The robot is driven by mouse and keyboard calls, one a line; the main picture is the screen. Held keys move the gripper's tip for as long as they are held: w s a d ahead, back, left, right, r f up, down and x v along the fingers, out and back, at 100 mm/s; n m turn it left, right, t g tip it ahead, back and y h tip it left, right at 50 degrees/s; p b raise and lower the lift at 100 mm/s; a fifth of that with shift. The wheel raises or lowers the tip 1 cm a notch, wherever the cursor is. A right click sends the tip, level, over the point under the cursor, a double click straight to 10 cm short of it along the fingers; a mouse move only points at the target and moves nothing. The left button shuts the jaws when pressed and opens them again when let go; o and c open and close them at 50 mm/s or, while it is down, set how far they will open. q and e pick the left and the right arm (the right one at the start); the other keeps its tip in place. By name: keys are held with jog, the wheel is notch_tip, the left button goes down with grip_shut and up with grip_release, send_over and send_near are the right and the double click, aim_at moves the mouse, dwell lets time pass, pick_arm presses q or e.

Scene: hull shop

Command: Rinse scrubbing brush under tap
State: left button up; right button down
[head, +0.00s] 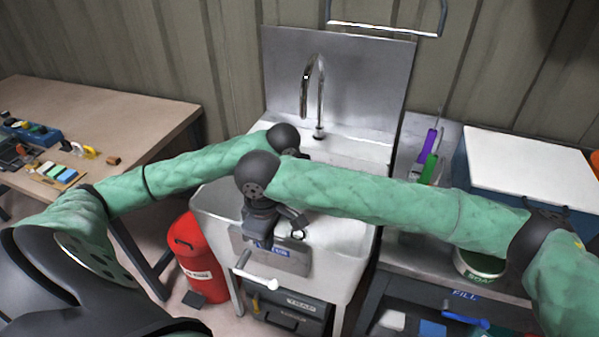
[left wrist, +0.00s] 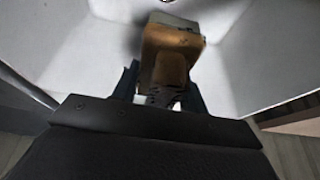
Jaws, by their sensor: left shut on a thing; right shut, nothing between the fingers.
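The tap (head: 313,85) is a chrome gooseneck at the back of a white sink (head: 352,240); I see no water coming from it. In the left wrist view my left gripper (left wrist: 163,88) is shut on the scrubbing brush (left wrist: 172,50), a brown block with a greyish far end. The brush is over the white basin, with part of the round drain (left wrist: 166,1) at the top edge. In the head view my right arm hides the left gripper and brush. My right gripper (head: 290,222) is shut and empty, pointing down over the sink's front part.
A white-ended lever (head: 262,282) sticks out below the sink front. A red bin (head: 195,260) stands left of the sink. A workbench (head: 130,110) is at left. Purple and green-handled tools (head: 429,155) and a green tub (head: 480,265) are at right.

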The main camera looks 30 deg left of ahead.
pick_arm(q)
jog(key=s+d+r+b, duration=0.1)
jog(key=s+r, duration=0.1)
jog(key=s, duration=0.4)
jog(key=shift+s+d, duration=0.25)
jog(key=shift+d, duration=0.05)
jog(key=shift+r, duration=0.1)
dwell(0.5)
